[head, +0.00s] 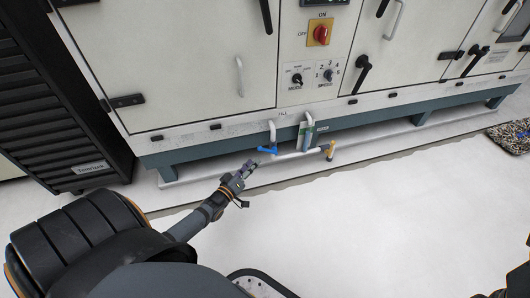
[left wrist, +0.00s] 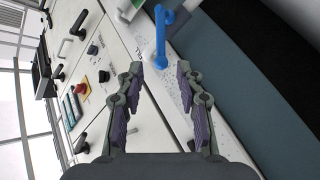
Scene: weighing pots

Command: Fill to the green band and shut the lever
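A blue lever (head: 267,149) sits on the pipework low on the front of a cabinet. A sight tube (head: 308,133) with a green mark (head: 302,130) stands to its right. In the left wrist view the gripper (left wrist: 160,68) is open and empty, with the blue lever (left wrist: 160,38) ahead, in line with the gap between the fingertips. The liquid level is too small to tell. My right gripper does not show.
The cabinet front (head: 190,60) carries door handles, a red knob (head: 321,33) on a yellow plate, and two selector knobs. A teal base beam (head: 230,142) runs below. A black louvred unit (head: 55,110) stands at left. The pale floor (head: 350,220) in front is clear.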

